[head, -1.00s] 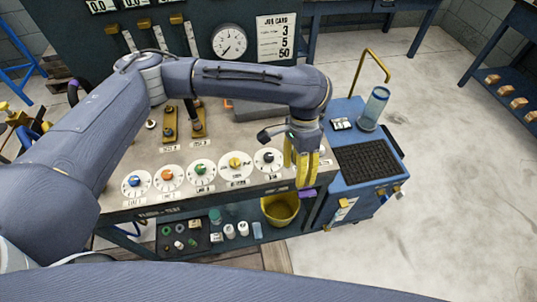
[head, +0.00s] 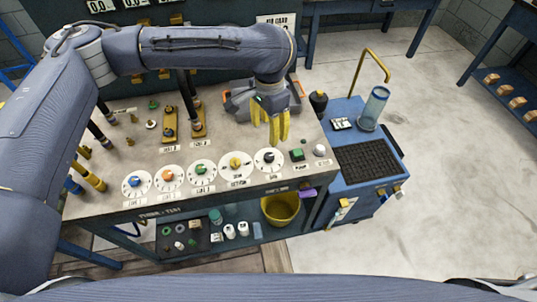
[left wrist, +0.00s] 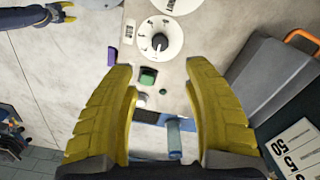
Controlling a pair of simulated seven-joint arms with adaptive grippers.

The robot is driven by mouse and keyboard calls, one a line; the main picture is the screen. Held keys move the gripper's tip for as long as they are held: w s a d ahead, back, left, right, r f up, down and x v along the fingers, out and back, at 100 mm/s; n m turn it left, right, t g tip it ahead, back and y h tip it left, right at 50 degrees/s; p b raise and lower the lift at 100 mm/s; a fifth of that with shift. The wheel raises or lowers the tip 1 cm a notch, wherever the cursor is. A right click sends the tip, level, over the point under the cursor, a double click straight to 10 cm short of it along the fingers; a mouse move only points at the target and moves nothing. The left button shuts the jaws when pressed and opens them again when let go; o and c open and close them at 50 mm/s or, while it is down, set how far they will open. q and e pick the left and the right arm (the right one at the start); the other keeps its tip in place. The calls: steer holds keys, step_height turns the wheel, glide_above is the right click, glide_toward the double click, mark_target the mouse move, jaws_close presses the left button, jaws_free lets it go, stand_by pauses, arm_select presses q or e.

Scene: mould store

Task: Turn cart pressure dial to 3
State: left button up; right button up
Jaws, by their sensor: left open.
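A row of round white dials stands along the bench front, with blue (head: 134,182), orange (head: 167,174), green (head: 200,170), yellow (head: 235,163) and black (head: 268,157) knobs. Their labels are too small to read surely, so I cannot tell which is the cart pressure dial. My left gripper (head: 275,143) is open and empty, above the bench just behind the black-knob dial. In the left wrist view that dial (left wrist: 160,42) lies beyond the spread fingers (left wrist: 160,78), apart from them. My right gripper (left wrist: 68,12) shows small at that view's top left; its opening is unclear.
A green button (head: 297,154) and a white button (head: 319,150) sit right of the black-knob dial. A blue cart (head: 350,184) with a clear cylinder (head: 373,108) stands at the right. A grey case (left wrist: 272,80) lies close beside the left gripper.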

mark_target(269, 155)
arm_select(q)
step_height(269, 155, down, 12)
steer(key=shift+f, duration=0.25)
stand_by(0.4)
jaws_close()
stand_by(0.4)
